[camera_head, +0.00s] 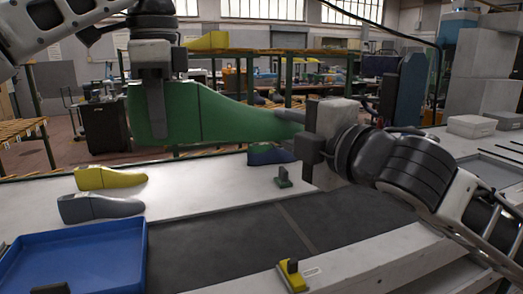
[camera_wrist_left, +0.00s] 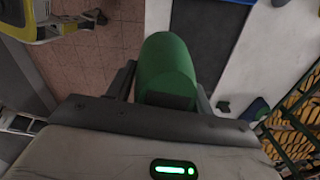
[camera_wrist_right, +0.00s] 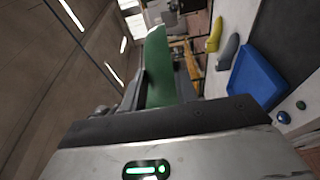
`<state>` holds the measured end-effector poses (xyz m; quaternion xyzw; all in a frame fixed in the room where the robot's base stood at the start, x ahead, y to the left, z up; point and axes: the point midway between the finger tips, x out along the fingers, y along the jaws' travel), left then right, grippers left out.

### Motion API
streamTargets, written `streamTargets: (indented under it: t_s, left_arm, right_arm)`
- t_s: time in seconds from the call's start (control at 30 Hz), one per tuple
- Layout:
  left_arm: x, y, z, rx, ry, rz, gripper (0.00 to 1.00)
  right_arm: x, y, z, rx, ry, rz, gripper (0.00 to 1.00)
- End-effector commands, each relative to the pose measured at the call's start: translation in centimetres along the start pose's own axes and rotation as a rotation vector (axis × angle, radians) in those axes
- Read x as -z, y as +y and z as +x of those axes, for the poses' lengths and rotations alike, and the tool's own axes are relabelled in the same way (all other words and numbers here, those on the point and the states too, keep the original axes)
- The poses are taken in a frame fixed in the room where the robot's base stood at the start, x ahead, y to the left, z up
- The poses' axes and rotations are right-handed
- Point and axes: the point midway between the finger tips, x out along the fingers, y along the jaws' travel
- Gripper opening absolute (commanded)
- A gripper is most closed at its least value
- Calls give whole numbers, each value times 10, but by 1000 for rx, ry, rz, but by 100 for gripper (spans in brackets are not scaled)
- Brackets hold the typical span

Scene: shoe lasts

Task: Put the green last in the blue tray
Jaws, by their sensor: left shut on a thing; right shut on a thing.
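The green last (camera_head: 225,117) is held in the air above the table, lying roughly level. My left gripper (camera_head: 155,108) is shut on its thick end at the left, from above. My right gripper (camera_head: 308,145) is shut on its narrow end at the right. The green last also fills the jaws in the left wrist view (camera_wrist_left: 168,60) and the right wrist view (camera_wrist_right: 158,65). The blue tray (camera_head: 85,250) is on the table at the lower left, below and nearer than the last. It also shows in the right wrist view (camera_wrist_right: 258,75). Its visible floor is bare.
A yellow last (camera_head: 110,178) and a grey last (camera_head: 98,207) lie behind the tray. A blue last (camera_head: 270,155) lies further back, beneath the held one. The dark middle strip is mostly clear.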

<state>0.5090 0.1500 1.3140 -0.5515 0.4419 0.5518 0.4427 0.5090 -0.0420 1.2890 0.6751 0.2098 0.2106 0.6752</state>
Motion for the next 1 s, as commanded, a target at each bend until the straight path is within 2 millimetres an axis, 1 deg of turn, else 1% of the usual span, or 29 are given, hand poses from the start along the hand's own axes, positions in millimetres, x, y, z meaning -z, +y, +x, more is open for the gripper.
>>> streamTargets:
  t_s: [0.03, 0.2, 0.43, 0.57, 0.67, 0.77, 1.0]
  left_arm:
    - [1, 4, -7, 3, 2, 9, 8]
    - [0, 9, -14, 0, 3, 9, 8]
    - [0, 10, -17, -2, 4, 10, 8]
    - [0, 11, -14, -3, 4, 10, 8]
    - [0, 11, -7, -4, 4, 11, 8]
    - [-1, 13, 4, -6, 3, 12, 8]
    - [-2, 18, 36, -6, 5, 12, 8]
  right_arm:
    - [1, 3, -1, 5, -3, -3, 0]
    - [3, 10, -5, 6, -3, -3, 0]
    - [4, 12, -6, 8, -4, -2, 0]
    - [4, 9, -6, 9, -4, -1, 0]
    - [4, 2, -7, 9, -4, -1, 0]
    - [6, -8, -8, 10, -3, 0, 0]
    - [8, -42, -13, 11, -3, 0, 0]
